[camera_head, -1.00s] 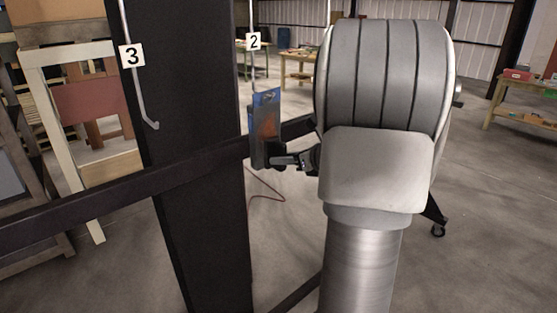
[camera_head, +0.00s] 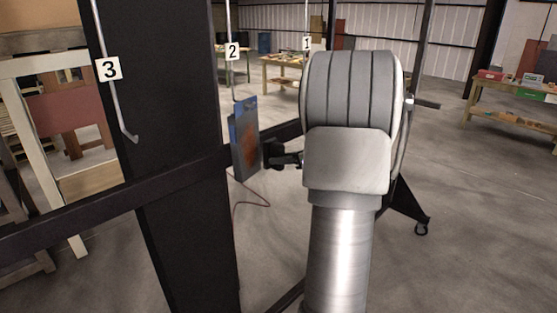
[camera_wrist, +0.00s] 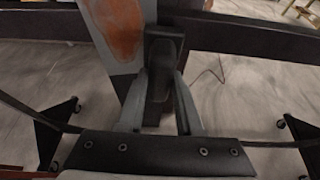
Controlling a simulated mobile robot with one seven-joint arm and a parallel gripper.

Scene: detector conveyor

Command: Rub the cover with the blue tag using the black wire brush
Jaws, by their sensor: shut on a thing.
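A flat grey cover (camera_head: 247,143) with a rusty orange-brown patch hangs under the number 2 sign. Blue shows along its top and left edge. In the wrist view its rusty face (camera_wrist: 118,30) is at the upper left. My gripper (camera_head: 286,158) is to the right of the cover, mostly hidden behind my arm. It is shut on a dark block-like thing that looks like the black wire brush (camera_head: 272,151). The brush also stands between my fingers in the wrist view (camera_wrist: 161,62). It is close to the cover's right edge; I cannot tell if they touch. Bristles are not visible.
A thick black post (camera_head: 178,170) and a black cross rail (camera_head: 70,212) stand at the left. Signs 3 (camera_head: 108,69), 2 (camera_head: 233,51) and 1 (camera_head: 307,43) hang on the frame. Workbenches (camera_head: 520,110) are far back. The floor at the right is open.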

